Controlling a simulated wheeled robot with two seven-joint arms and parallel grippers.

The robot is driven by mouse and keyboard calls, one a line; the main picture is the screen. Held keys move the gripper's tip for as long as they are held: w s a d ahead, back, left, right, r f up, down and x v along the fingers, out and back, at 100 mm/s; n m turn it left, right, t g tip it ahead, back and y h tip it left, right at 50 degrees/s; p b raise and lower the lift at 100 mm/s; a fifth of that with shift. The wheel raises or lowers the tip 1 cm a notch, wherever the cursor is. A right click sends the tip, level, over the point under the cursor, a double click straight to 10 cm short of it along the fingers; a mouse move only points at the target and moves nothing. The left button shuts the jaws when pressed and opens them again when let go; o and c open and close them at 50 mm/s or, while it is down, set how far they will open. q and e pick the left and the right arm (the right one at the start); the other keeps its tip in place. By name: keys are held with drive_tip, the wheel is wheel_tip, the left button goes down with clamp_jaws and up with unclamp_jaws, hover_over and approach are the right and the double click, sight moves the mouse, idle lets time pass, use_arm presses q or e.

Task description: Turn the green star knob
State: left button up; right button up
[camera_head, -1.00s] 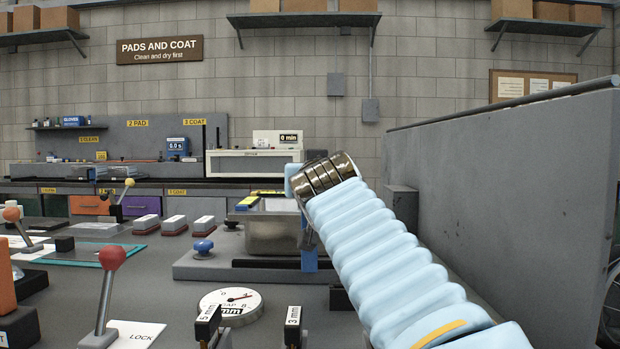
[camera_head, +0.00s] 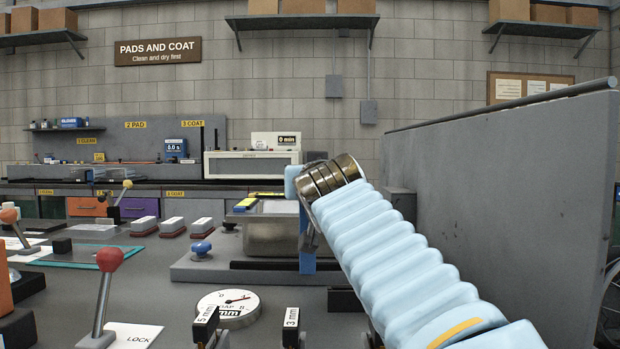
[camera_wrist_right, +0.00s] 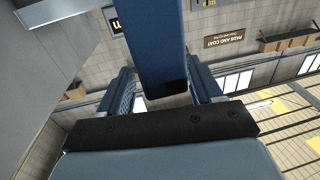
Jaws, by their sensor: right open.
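No green star knob can be made out in either view. My right arm reaches in from the lower right in the head view, and its wrist is over the bench near a metal block (camera_head: 272,238). The right gripper (camera_wrist_right: 160,72) shows in the right wrist view with its two blue fingers apart. A blue bar (camera_wrist_right: 152,40) comes down from the top between them in the picture; I cannot tell whether it touches them. My wrist hides part of the bench fixture in the head view. My left gripper is not in view.
A red-ball lever (camera_head: 109,260) stands at the front left by a LOCK label. A round dial (camera_head: 229,306), tags marked 5 mm (camera_head: 206,322) and 3 mm (camera_head: 291,318), and a blue knob (camera_head: 201,248) are on the bench. A grey partition (camera_head: 510,190) rises at the right.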

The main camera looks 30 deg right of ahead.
drive_tip(key=b+v, duration=0.2)
drive_tip(key=v, duration=1.2)
